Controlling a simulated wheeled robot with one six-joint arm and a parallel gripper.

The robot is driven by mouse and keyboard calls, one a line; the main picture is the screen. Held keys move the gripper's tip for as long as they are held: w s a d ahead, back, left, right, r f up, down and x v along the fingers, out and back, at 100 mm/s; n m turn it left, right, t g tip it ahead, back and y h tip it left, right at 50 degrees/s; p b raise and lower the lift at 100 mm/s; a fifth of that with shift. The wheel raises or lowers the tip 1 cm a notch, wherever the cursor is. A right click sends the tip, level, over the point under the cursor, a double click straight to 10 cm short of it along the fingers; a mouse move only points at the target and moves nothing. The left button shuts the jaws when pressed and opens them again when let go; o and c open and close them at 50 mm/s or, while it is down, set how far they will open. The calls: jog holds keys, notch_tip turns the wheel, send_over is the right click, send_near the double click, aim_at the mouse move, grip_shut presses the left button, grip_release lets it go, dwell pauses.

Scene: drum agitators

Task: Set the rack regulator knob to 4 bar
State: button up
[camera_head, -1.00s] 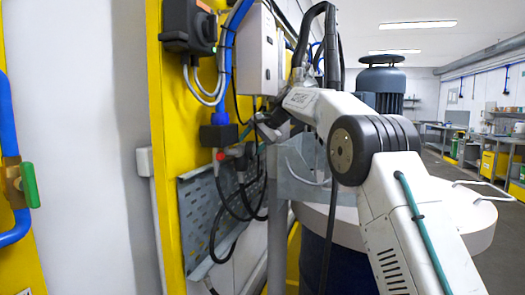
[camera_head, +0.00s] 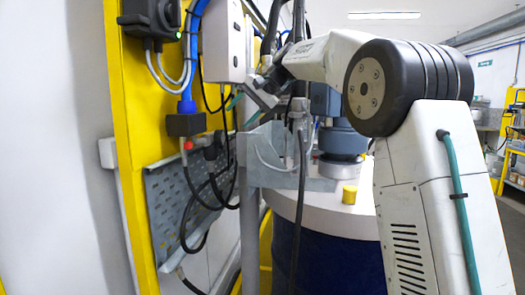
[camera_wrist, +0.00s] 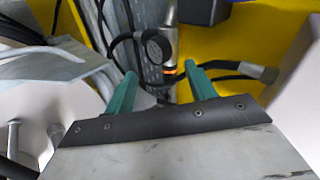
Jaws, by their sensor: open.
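In the wrist view, my gripper (camera_wrist: 160,78) has its two green fingers spread apart with nothing held between them. Beyond the fingers are a round black-rimmed gauge (camera_wrist: 157,46), seen at a slant, and an upright metal fitting with an orange-red band (camera_wrist: 172,71). I cannot read the gauge or clearly make out the regulator knob. In the head view, my gripper (camera_head: 242,108) is in front of the yellow rack (camera_head: 120,100), to the right of a black block (camera_head: 185,124) on a blue pipe. A small red part (camera_head: 188,144) shows below that block.
Black hoses (camera_head: 205,195) loop in front of a grey perforated panel (camera_head: 165,205). A grey cabinet (camera_head: 222,45) is above. A drum (camera_head: 330,260) with a white lid, a motor agitator (camera_head: 341,138) and a yellow cap (camera_head: 349,194) is at right. A metal bracket (camera_head: 265,172) stands close below my gripper.

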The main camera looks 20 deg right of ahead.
jog(key=s+a+f+n+g+h, duration=0.1)
jog(key=s+f, duration=0.2)
jog(key=s, duration=0.8)
jog(key=s+a+f+n+g+h, duration=0.1)
jog(key=s+f, duration=0.3)
jog(key=s, duration=0.7)
jog(key=shift+s+a+g+h, duration=0.3)
jog(key=shift+s+a+h, duration=0.1)
jog(key=shift+a+h, duration=0.2)
